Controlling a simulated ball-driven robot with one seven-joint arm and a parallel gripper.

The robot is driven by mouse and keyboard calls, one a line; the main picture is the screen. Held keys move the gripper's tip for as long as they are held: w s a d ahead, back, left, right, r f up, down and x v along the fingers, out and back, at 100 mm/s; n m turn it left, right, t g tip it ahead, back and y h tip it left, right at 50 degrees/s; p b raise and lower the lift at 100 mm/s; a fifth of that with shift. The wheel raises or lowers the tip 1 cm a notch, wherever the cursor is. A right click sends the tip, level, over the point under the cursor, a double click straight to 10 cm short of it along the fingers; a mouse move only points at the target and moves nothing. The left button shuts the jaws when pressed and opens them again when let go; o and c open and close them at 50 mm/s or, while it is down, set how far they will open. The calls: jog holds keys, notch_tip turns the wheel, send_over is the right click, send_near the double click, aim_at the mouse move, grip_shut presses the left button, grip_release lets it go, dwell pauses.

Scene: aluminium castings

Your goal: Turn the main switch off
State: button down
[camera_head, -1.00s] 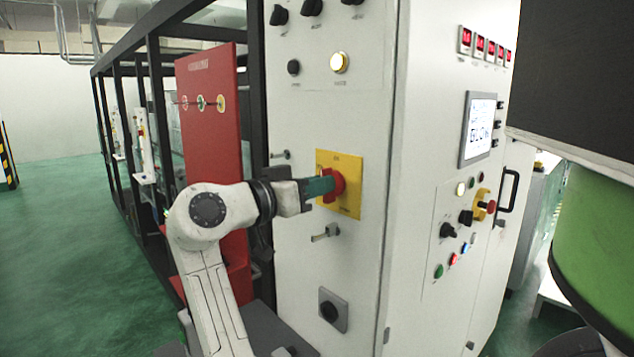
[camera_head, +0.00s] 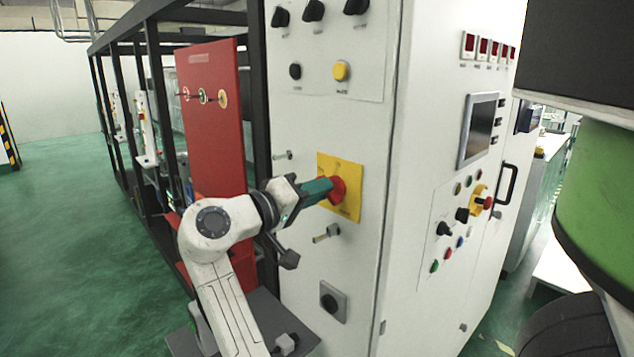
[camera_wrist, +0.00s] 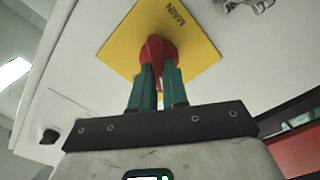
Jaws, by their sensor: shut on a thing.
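The main switch is a red rotary knob (camera_head: 338,189) on a yellow plate (camera_head: 350,205), on the white cabinet's left face in the head view. In the wrist view the red knob (camera_wrist: 157,49) sits at the middle of the yellow plate (camera_wrist: 118,50), which reads "MAIN". My gripper (camera_head: 326,188) has its green fingers on the knob. The fingers (camera_wrist: 158,72) stand on either side of the knob's red grip in the wrist view, shut on it. The display screen (camera_head: 480,131) on the cabinet's right face is dark.
A yellow button (camera_head: 341,71) and black knobs sit above the plate. A small latch handle (camera_head: 326,233) sits just below it. A red panel (camera_head: 212,125) and black frame stand left of the cabinet. Green floor (camera_head: 70,240) is clear at the left.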

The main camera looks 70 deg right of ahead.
jog(key=shift+n, duration=0.5)
jog(key=c, duration=1.1)
grip_release()
jog(key=shift+c, duration=0.2)
jog(key=b+v, duration=0.3)
jog(key=v, duration=0.8)
